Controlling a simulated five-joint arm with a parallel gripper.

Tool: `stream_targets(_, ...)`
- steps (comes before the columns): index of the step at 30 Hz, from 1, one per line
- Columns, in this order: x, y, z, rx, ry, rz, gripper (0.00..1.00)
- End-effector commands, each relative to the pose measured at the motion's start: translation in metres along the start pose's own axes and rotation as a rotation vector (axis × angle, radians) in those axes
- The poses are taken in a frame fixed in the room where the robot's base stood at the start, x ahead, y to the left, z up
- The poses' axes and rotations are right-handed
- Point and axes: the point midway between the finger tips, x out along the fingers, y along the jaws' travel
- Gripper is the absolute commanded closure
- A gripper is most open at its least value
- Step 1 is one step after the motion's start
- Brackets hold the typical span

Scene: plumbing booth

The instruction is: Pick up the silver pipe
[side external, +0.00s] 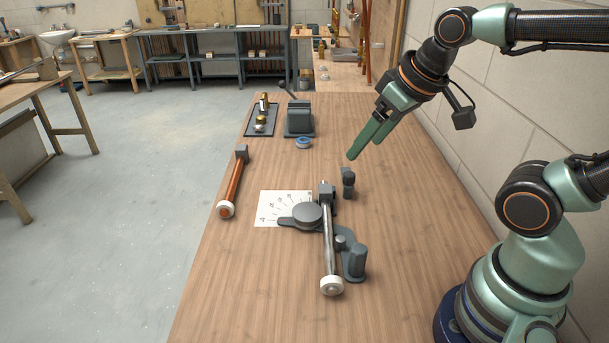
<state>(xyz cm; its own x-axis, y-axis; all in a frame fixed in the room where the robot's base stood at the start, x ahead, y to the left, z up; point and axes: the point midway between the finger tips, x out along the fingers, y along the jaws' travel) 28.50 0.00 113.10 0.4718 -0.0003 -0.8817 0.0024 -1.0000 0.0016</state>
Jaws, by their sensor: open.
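The silver pipe (329,242) lies lengthwise on the wooden bench, in a grey bending tool (305,215) with a round head. A white ring-shaped end (332,285) is at its near end, and a dark grey block (327,192) is at its far end. My gripper (366,146) is open and empty, with green fingers pointing down and left. It is above the bench, beyond the pipe's far end and to the right, apart from the pipe.
A copper pipe (233,183) with a white end lies left. A small dark fitting (348,182) stands near the silver pipe's far end. A grey vise (299,117), blue-white tape roll (304,142) and dark tray (251,130) are farther back. A wall (490,100) bounds the right.

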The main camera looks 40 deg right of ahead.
Motion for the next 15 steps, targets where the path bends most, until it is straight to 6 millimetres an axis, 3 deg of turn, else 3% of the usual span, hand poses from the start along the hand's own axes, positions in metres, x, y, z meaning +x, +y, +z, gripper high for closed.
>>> stream_targets(11,0.0006,0.0001,-0.001,0.006,-0.003,0.0,0.22)
stream_targets(15,0.0037,0.0029,-0.0097,0.05,-0.034,0.005,0.22)
